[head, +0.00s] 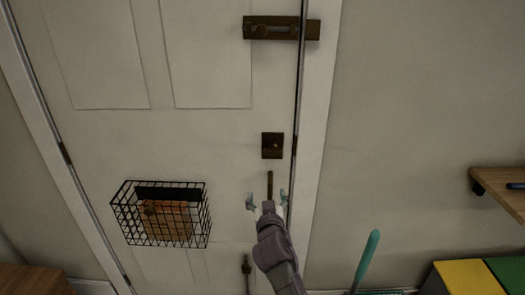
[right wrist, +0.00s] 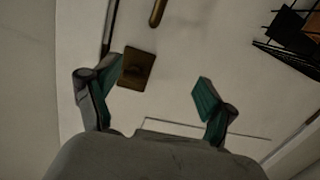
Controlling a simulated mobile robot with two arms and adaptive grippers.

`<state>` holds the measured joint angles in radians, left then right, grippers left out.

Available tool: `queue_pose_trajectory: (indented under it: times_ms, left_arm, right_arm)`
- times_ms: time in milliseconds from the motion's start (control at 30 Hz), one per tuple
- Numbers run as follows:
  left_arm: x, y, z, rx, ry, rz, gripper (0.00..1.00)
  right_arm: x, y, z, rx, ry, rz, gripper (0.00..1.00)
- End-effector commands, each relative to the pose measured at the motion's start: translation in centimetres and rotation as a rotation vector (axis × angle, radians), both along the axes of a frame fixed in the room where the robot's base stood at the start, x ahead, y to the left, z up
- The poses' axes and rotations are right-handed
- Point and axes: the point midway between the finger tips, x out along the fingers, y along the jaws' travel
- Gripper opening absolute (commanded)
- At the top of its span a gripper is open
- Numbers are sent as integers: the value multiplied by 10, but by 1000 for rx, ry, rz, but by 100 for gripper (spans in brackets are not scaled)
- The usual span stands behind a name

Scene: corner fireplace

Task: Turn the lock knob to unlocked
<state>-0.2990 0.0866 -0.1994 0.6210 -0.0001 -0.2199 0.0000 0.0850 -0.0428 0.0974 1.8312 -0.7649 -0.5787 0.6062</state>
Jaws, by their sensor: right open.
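The lock knob (head: 272,145) is a small round knob on a dark square plate, on the white door (head: 200,125) near its right edge. My right gripper (head: 267,200) is open and empty, below the plate in the head view, with its fingers spread on either side of the lower end of a dark upright handle (head: 270,184). In the right wrist view the square plate (right wrist: 140,68) shows between the fingers, close to the left one, and the handle shows at the top (right wrist: 158,12). I cannot tell the knob's turn. My left gripper is not in view.
A dark slide bolt (head: 281,28) sits higher on the door. A black wire basket (head: 160,213) sticks out from the door at left. At right are a wooden shelf (head: 500,189), a teal handle (head: 367,260) and a yellow-topped box (head: 467,277).

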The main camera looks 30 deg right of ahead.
Motion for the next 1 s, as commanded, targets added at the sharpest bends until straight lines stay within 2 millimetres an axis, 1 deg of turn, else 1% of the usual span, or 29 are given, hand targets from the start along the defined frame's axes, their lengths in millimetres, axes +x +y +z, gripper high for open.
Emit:
queue_pose_trajectory:
  times_ms: [33,100,200,267,367,500,800,1000]
  left_arm:
    - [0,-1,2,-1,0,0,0]
    - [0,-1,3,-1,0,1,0]
    - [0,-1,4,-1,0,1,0]
    - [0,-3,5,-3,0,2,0]
    - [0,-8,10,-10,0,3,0]
    - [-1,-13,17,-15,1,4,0]
    - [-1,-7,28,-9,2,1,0]
    - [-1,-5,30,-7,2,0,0]
  right_arm:
    - [-3,-7,28,-1,-51,-28,83]
    - [-7,-15,51,-1,-97,-57,83]
    - [-9,-21,65,-1,-126,-76,83]
    - [-5,-23,68,-2,-131,-78,83]
    - [6,-30,69,-5,-129,-76,83]
    - [30,-44,70,-6,-128,-76,83]
    - [83,-76,68,-4,-127,-75,83]
    - [102,-88,66,-3,-128,-74,83]
